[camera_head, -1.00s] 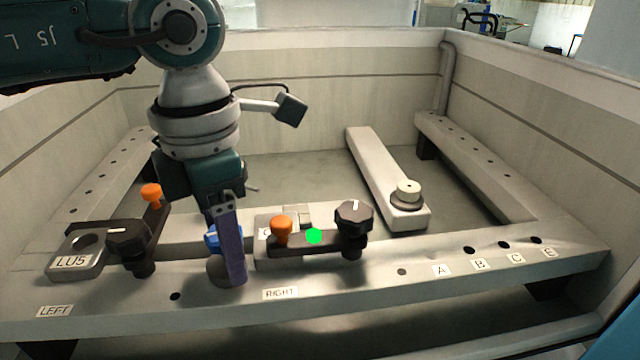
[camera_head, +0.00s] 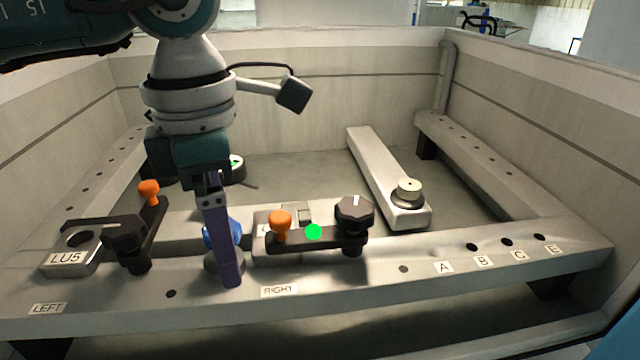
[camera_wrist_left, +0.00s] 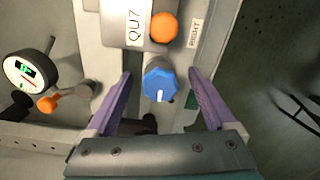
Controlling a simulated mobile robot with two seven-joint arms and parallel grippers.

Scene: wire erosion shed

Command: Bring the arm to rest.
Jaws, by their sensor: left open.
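My left gripper (camera_head: 220,235) is above the front rail (camera_head: 400,280), pointing down, with purple fingers. In the left wrist view its open fingers (camera_wrist_left: 160,76) stand on either side of a blue knob (camera_wrist_left: 158,84), with a gap on each side. In the head view the blue knob (camera_head: 234,234) is partly hidden behind a finger. The fingers hold nothing. My right gripper is not in view.
A black-knobbed clamp (camera_head: 355,214) with an orange knob (camera_head: 280,225) sits right of my gripper. The LU5 block (camera_head: 68,258) and another clamp (camera_head: 124,238) are left. A dial gauge (camera_wrist_left: 22,68) is nearby. The rail's right part has holes and is clear.

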